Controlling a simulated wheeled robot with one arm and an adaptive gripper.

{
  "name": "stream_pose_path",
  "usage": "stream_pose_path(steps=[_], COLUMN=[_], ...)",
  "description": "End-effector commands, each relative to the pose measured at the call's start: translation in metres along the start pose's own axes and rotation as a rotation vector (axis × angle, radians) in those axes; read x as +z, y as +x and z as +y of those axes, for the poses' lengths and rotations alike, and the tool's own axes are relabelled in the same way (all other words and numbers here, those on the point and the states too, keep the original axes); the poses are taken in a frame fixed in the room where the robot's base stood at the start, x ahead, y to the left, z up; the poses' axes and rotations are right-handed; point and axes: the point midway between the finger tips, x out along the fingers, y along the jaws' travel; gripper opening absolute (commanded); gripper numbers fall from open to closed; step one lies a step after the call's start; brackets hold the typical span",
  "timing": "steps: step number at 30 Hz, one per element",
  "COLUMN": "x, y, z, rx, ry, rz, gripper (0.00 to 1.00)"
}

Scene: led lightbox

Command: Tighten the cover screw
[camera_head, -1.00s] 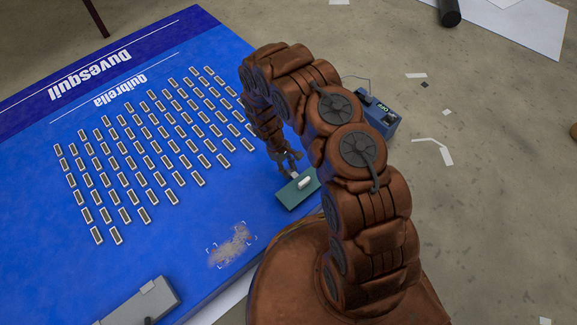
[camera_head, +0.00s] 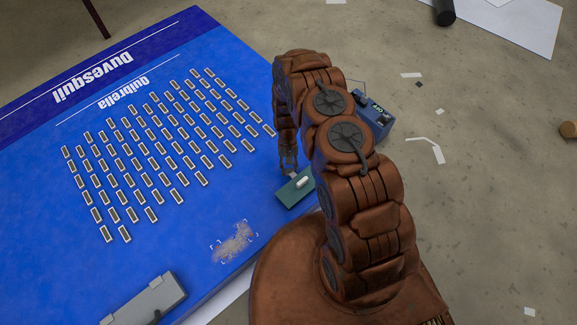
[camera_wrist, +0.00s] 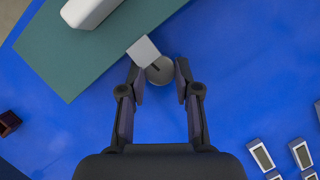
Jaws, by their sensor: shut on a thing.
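A round grey screw with a dark slot (camera_wrist: 160,71) sits at the edge of the green plate (camera_wrist: 62,50), beside a small pale square tab (camera_wrist: 143,51) that touches or overlaps it. My gripper (camera_wrist: 157,74) has one finger on each side of the screw and is shut on it. In the head view my gripper (camera_head: 288,167) points down at the upper left edge of the green plate (camera_head: 290,197). The screw is too small to make out there. A white block (camera_wrist: 90,10) lies on the plate.
The large blue board (camera_head: 190,220) carries rows of small framed pieces (camera_head: 151,214) left of my gripper. A grey box (camera_head: 150,298) lies at its front edge. A blue device with a display (camera_head: 374,118) stands behind my arm. Paper scraps lie on the floor.

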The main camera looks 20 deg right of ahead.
Motion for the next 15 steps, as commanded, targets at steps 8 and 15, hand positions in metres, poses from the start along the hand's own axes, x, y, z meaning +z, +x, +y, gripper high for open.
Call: stream_pose_path(steps=[8, 15], x=[-0.0002, -0.0004], y=[-0.0012, -0.0005], z=[0.0004, 0.0007], rx=[-0.043, -0.055], ry=[0.102, 0.131], rz=[0.002, 0.002], gripper=[0.0, 0.0])
